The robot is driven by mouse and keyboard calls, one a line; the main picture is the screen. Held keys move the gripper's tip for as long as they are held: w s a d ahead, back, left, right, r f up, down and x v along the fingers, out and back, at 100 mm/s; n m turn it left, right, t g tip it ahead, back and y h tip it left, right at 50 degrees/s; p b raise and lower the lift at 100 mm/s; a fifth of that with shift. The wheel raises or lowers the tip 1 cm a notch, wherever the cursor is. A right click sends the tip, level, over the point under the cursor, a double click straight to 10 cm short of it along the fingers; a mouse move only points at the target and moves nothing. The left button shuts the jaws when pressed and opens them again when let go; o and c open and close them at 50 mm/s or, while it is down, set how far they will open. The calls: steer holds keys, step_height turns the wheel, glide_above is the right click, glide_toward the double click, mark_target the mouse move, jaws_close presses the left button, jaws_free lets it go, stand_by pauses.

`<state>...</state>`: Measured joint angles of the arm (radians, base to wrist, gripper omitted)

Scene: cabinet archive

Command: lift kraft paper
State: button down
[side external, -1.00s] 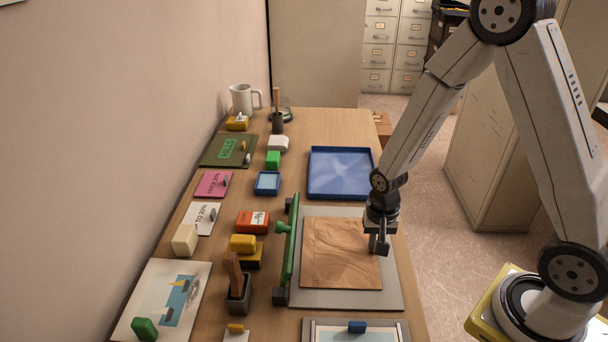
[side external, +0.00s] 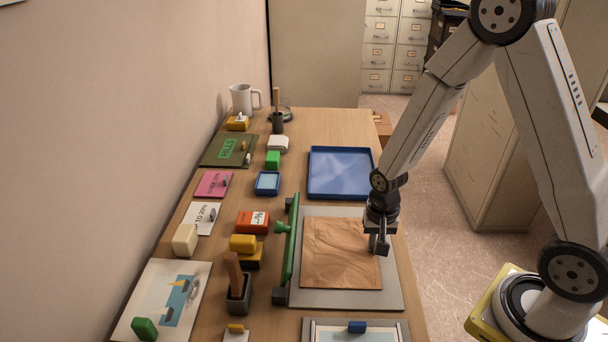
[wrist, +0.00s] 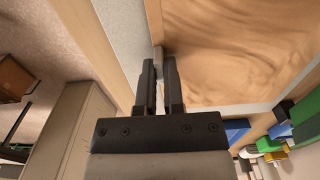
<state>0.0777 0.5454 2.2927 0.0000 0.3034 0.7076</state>
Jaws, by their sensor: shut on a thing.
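The kraft paper (side external: 335,262) is a brown, wrinkled square sheet. It lies on a grey board (side external: 393,290) on the desk, and it also shows in the wrist view (wrist: 240,50). My gripper (side external: 380,249) is at the sheet's right edge, low over the board. In the wrist view my gripper (wrist: 159,70) has its two dark fingers close together, with a small grey piece between or just beyond the tips. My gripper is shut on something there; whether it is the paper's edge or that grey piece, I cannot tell.
A green bar (side external: 289,245) runs along the board's left edge. A blue tray (side external: 340,172) lies behind the board. A framed panel with a blue block (side external: 357,327) lies in front. Stamps, cards and a pen holder (side external: 238,293) crowd the left. Free desk shows behind the blue tray.

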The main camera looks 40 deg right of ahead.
steer(key=shift+r, duration=0.1)
steer(key=shift+r, duration=2.4)
steer(key=shift+r, duration=0.15)
